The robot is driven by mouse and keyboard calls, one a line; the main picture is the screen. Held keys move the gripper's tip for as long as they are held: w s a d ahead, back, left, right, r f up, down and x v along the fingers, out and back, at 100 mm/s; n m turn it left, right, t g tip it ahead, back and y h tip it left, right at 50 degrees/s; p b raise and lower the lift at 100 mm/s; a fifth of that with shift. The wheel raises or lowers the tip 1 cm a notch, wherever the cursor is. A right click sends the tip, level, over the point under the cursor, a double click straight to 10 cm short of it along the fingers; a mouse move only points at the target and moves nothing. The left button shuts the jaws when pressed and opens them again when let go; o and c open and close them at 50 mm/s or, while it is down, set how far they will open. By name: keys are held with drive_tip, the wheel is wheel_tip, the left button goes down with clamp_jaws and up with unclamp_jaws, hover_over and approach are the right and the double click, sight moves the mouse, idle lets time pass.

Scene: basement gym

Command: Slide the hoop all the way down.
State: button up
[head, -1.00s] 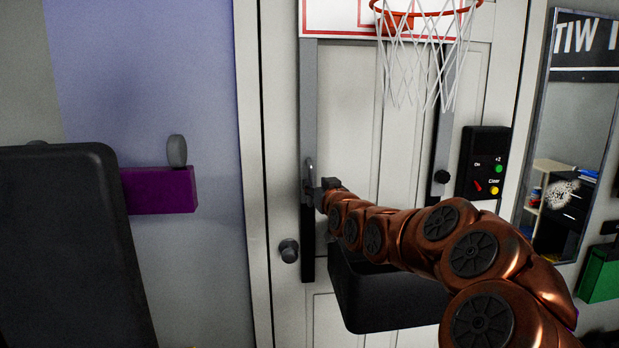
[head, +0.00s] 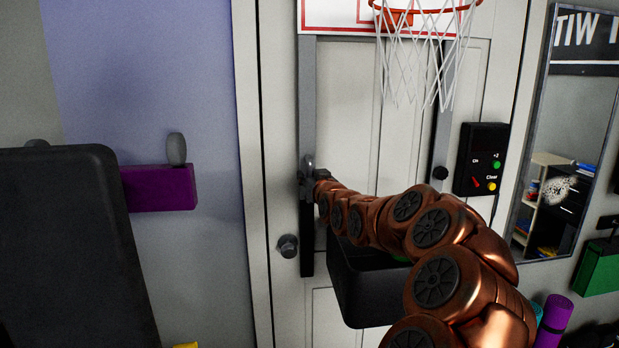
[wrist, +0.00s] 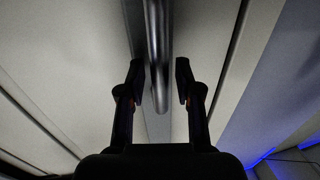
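The hoop (head: 425,10) has an orange rim and a white net (head: 420,55), at the top of the head view. It is fixed to a white backboard (head: 335,16) with red lines. The backboard sits above two upright rails on a white door, a left rail (head: 308,95) and a right rail (head: 445,100). A grey metal handle (head: 309,163) stands at the left rail. My gripper (head: 312,180) is at this handle. In the wrist view my gripper (wrist: 159,82) is open, with a metal bar (wrist: 158,50) between its fingers and gaps on both sides.
A black box (head: 350,285) hangs low on the door behind my arm. A door knob (head: 288,246) is left of it. A black control panel (head: 482,158) and a mirror (head: 565,150) are to the right. A purple block (head: 158,188) is on the left wall.

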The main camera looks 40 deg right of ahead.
clamp_jaws()
idle(0.4)
wheel_tip(320, 180, down, 5)
drive_tip(key=b, duration=0.4)
drive_tip(key=shift+r, duration=0.25)
drive_tip(key=shift+o, duration=1.1)
unclamp_jaws()
